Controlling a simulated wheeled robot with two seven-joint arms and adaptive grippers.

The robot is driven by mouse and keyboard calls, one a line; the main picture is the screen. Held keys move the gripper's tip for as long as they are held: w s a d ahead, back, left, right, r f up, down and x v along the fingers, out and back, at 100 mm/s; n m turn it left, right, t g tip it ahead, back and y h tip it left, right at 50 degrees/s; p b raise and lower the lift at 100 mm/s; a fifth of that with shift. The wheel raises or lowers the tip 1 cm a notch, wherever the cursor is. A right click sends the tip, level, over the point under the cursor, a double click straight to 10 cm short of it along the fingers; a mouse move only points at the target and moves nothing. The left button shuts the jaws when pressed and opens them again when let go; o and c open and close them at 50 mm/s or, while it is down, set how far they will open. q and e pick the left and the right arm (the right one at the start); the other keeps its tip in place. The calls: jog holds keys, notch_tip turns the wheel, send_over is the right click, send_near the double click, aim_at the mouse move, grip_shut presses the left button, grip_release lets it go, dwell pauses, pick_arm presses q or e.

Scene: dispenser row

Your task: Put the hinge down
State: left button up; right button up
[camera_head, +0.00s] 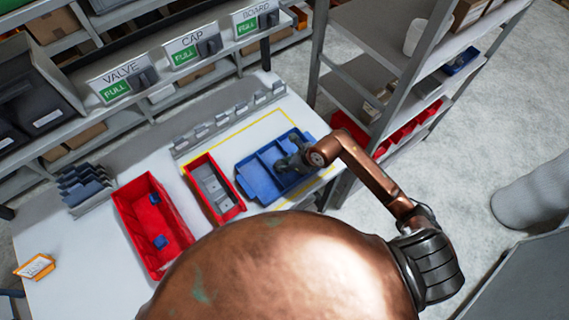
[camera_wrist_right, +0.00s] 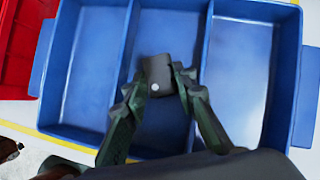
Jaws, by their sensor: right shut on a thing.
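The hinge is a small dark grey piece (camera_wrist_right: 157,70) with a light round spot, pinched between the fingertips of my right gripper (camera_wrist_right: 158,88). My right gripper (camera_head: 288,162) also shows in the head view, over the blue tray (camera_head: 247,183). In the wrist view the hinge is over the middle compartment of that blue tray (camera_wrist_right: 40,62). I cannot tell whether the hinge touches the tray floor. The visible parts of the compartments look empty. The hinge is too small to make out in the head view. My left gripper is not in view.
A narrow red bin (camera_head: 236,210) with grey parts stands left of the blue tray, inside the yellow outline. A larger red bin (camera_head: 130,225) holds blue pieces. Dispensers labelled VALVE (camera_head: 122,83), CAP (camera_head: 190,48) and BOARD (camera_head: 256,20) line the back. A shelf rack (camera_head: 405,75) stands to the right.

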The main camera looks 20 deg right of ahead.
jog(key=shift+f, duration=0.1)
jog(key=o, duration=0.9)
jog(key=b+v, duration=0.1)
jog(key=v, duration=1.1)
jog(key=shift+w+a, duration=0.1)
